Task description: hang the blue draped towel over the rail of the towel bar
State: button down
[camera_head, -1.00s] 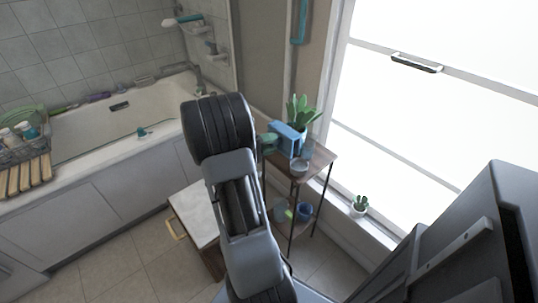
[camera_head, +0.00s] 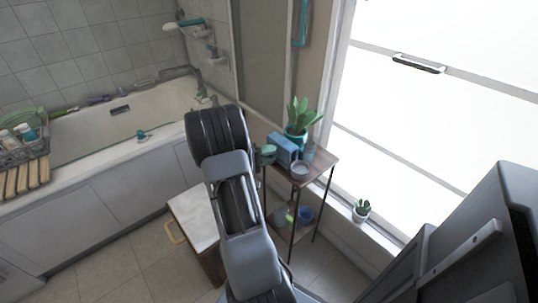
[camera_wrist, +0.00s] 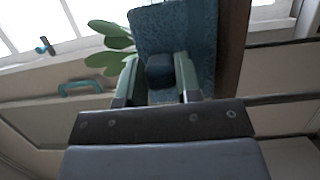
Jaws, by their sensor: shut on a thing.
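The blue towel (camera_wrist: 178,25) fills the upper middle of the wrist view as textured cloth. My gripper (camera_wrist: 157,70) is shut on a bunched dark blue part of it, with one pale green finger on each side. In the head view the towel (camera_head: 283,149) is a blue folded shape beside the plant, above the small side table. My gripper (camera_head: 268,153) is mostly hidden there behind my arm. A teal bar-like fixture (camera_head: 301,22) shows on the wall at the top. A teal bar (camera_wrist: 80,88) also shows in the wrist view. I cannot tell which is the towel bar.
The side table (camera_head: 322,163) holds a potted plant (camera_head: 299,116) and a grey bowl (camera_head: 300,170), close to the towel. The bathtub (camera_head: 120,140) is at left, a white-topped cabinet (camera_head: 194,213) below it. A bright window (camera_head: 440,110) is at right.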

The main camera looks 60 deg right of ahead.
jog(key=shift+f, duration=0.15)
jog(key=c, duration=0.8)
grip_release()
jog(key=shift+r, duration=0.2)
jog(key=p+v, duration=0.1)
jog(key=v, duration=1.1)
jog(key=s+a+r+n+t+y, duration=0.1)
jog(key=a+t+y, duration=0.3)
jog(key=a, duration=0.5)
jog(key=s+a+r+n+t+y, duration=0.1)
jog(key=a+t+y, duration=0.4)
jog(key=a, duration=0.5)
jog(key=s+a+r+n+t+y, duration=0.2)
jog(key=a+r+n+t+y, duration=0.1)
jog(key=a, duration=0.6)
jog(key=shift+a+r+n+t+y, duration=0.25)
jog(key=shift+n+t+y, duration=0.55)
jog(key=shift+n+y, duration=0.35)
